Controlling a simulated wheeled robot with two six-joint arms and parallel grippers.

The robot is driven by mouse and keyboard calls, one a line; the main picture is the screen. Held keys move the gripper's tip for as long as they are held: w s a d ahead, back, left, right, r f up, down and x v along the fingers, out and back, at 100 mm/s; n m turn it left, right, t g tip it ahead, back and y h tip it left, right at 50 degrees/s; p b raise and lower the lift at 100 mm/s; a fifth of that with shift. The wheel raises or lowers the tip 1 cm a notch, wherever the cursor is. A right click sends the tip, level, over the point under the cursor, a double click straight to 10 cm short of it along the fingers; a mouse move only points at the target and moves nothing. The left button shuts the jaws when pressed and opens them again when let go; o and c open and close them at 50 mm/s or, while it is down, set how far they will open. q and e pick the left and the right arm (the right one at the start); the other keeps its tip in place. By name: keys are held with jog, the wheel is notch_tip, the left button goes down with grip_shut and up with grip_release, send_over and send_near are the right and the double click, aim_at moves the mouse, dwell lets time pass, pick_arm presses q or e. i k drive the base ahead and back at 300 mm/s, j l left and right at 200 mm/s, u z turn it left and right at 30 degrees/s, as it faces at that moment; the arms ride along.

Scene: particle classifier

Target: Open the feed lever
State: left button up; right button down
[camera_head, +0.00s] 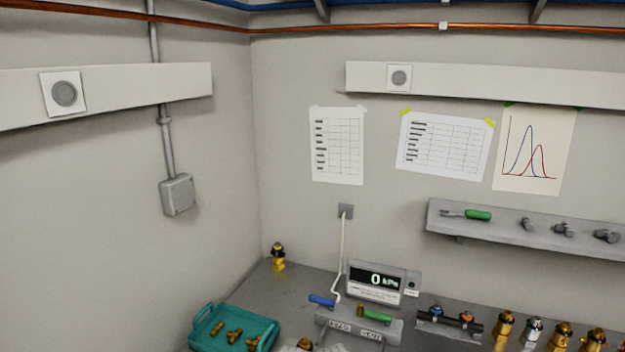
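A grey valve block (392,328) stands on the bench at the bottom middle, with two small labels on its front. The right label reads VENT; the left one, blurred, seems to read FEED. A blue-handled lever (322,300) is at the block's left end, above the left label. A green-handled lever (376,316) with a brass-coloured end is at the right, above the VENT label. A display (375,282) behind the block reads 0 kPa. Neither of my grippers is in view.
A teal tray (208,311) with several brass fittings stands on the left. A brass fitting (278,258) stands at the back corner. A dark manifold (449,321) and several fittings (503,330) are on the right. A white cable (343,245) runs down the wall behind the block.

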aim_at(331, 303)
jog(key=i+j+u, duration=0.15)
jog(key=i+j, duration=0.9)
jog(key=j, duration=0.05)
